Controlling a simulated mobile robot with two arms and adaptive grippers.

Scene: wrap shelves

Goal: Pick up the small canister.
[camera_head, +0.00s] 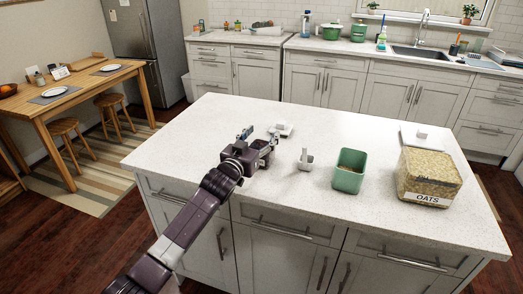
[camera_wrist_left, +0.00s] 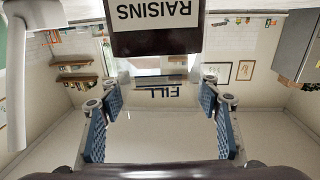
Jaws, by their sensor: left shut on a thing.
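A small dark canister (camera_wrist_left: 154,42) labelled RAISINS shows upside down at the top of the left wrist view, in line with the blue-padded fingers. My left gripper (camera_wrist_left: 160,90) is shut on it, one finger on each side. In the head view my left gripper (camera_head: 257,139) is over the left part of the island, and it largely hides the canister. The exact contact is hard to see there. My right gripper is not in view.
On the white island (camera_head: 200,128) stand a small white holder (camera_head: 306,160), an open green container (camera_head: 347,178) and a large OATS canister (camera_head: 430,172). White pieces (camera_head: 281,129) lie behind my gripper. A white board (camera_head: 427,141) is at the back right. The front left is clear.

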